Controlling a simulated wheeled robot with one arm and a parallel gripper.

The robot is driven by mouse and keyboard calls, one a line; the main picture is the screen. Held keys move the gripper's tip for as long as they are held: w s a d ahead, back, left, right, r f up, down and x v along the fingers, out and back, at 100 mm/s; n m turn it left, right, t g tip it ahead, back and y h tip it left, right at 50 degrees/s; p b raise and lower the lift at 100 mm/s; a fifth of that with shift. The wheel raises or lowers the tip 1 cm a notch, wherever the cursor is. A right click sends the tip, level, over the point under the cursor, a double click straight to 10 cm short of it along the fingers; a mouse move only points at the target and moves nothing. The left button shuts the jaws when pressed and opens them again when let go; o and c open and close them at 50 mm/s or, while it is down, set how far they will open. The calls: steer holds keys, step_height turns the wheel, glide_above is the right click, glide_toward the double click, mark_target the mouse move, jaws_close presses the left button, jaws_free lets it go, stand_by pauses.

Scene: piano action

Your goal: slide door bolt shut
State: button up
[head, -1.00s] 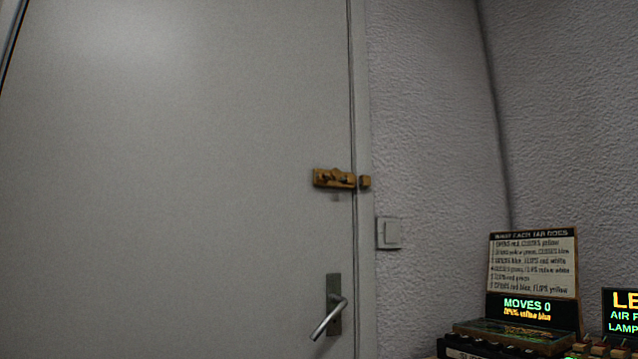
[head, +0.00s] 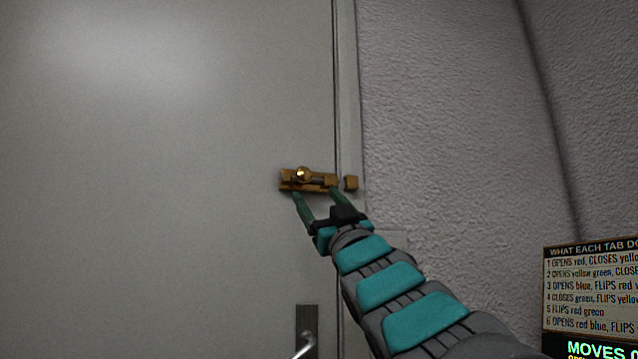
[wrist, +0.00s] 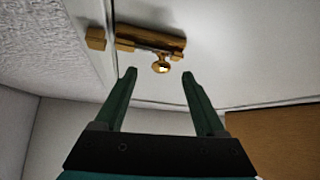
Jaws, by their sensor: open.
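The brass door bolt (head: 310,181) is mounted on the grey door (head: 170,200) near its right edge. Its round knob (head: 302,174) stands out from the left part of the bolt. The small brass keeper (head: 350,183) sits on the frame to the right, with a gap between it and the bolt body. My gripper (head: 315,194) is open and empty, its green fingers reaching up to the bolt's lower edge. In the wrist view the knob (wrist: 161,65) lies just beyond and between the open fingertips (wrist: 158,76), apart from them. The keeper (wrist: 96,38) is at upper left there.
The door handle (head: 306,335) is below the bolt. A textured wall (head: 450,100) is right of the frame. A sign board with printed lines (head: 590,285) stands at lower right. The door surface left of the bolt is clear.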

mark_target(305, 175)
steer(key=shift+w+a+r+n+y, duration=0.1)
steer(key=shift+a+r+n+y, duration=0.15)
steer(key=shift+r, duration=0.2)
steer(key=shift+w+a+r+n+y, duration=0.15)
steer(key=shift+r+y, duration=0.1)
steer(key=shift+r, duration=0.2)
steer(key=p+x, duration=0.1)
steer(key=x, duration=0.5)
steer(key=shift+p, duration=0.35)
steer(key=shift+w+r, duration=0.1)
steer(key=shift+w, duration=0.1)
jaws_close()
stand_by(0.5)
